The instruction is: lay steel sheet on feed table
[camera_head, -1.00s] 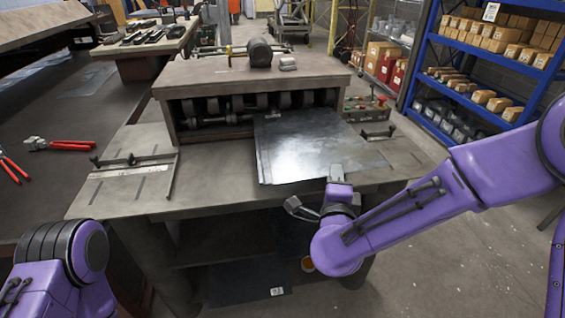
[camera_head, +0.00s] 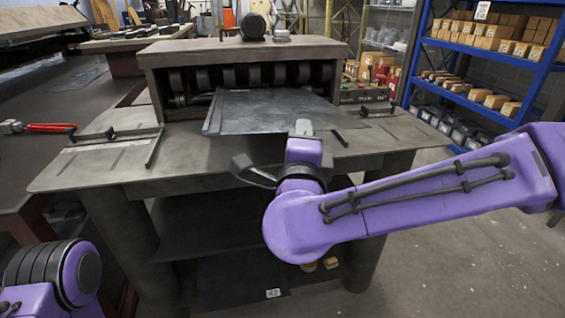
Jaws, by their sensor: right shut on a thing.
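The steel sheet (camera_head: 262,111) is a thin, dark grey, shiny plate. It lies level or nearly so over the feed table (camera_head: 220,156), with its far edge close in front of the roller machine's rollers (camera_head: 255,76). I cannot tell whether it rests on the table or hovers just above. My right gripper (camera_head: 301,129) is at the sheet's near edge, right of its middle, and is shut on it. The fingertips are partly hidden. Of my left arm only a purple link shows at the lower left; its gripper is out of view.
Another dark sheet (camera_head: 240,278) with a label lies below the table. Blue shelving (camera_head: 480,50) stands at right.

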